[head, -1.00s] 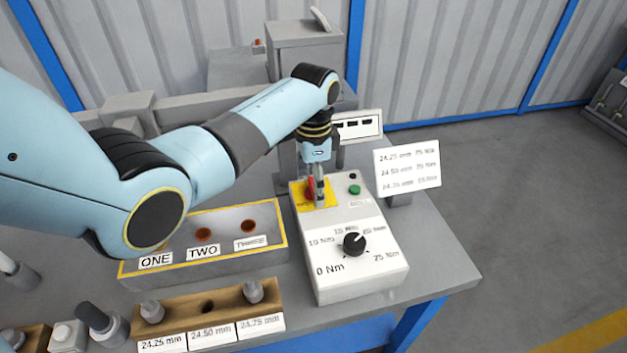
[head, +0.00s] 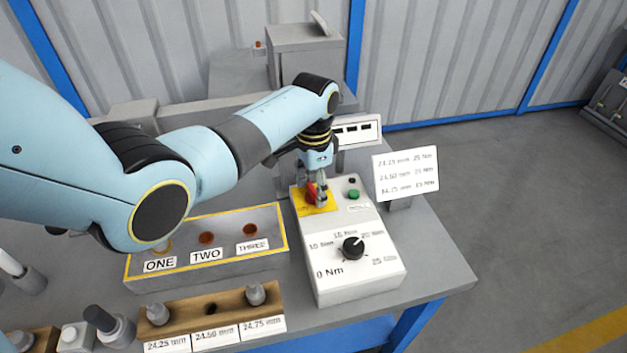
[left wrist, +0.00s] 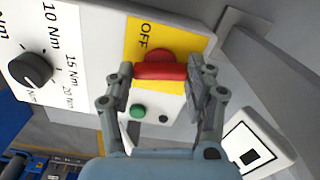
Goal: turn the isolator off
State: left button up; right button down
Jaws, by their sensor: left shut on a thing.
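The isolator is a red rotary handle (left wrist: 160,71) on a yellow plate (head: 316,208) at the far left of the white control box (head: 352,272). The word OFF shows on the plate in the left wrist view. My left gripper (head: 316,192) reaches down onto the red handle in the head view. In the left wrist view its two fingers (left wrist: 160,76) are shut on the handle, one at each end of the red bar. In the head view the fingers partly hide the handle. My right gripper is not in view.
Beside the isolator are a green button (head: 353,195) and a small black one. A black torque dial (head: 352,247) sits nearer the front. A tray marked ONE, TWO, THREE (head: 215,269) and a wooden rack (head: 182,330) stand to the left. A sign (head: 405,173) stands to the right.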

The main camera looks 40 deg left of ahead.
aim_at(314, 189)
pick_arm(q)
jog(key=n+p, duration=0.2)
jog(key=n, duration=0.1)
jog(key=shift+r+n, duration=0.2)
jog(key=shift+n, duration=0.1)
jog(key=n+p, duration=0.2)
jog(key=n, duration=0.1)
jog(key=shift+n, duration=0.3)
jog(key=n+p, duration=0.1)
jog(key=n, duration=0.3)
jog(key=shift+f+p, duration=0.1)
jog(key=shift+p, duration=0.2)
jog(key=shift+n+p, duration=0.35)
jog(key=shift+n, duration=1.75)
jog(key=o, duration=1.2)
jog(key=shift+f, duration=0.1)
notch_tip(314, 189, up, 12)
jog(key=shift+r, duration=0.1)
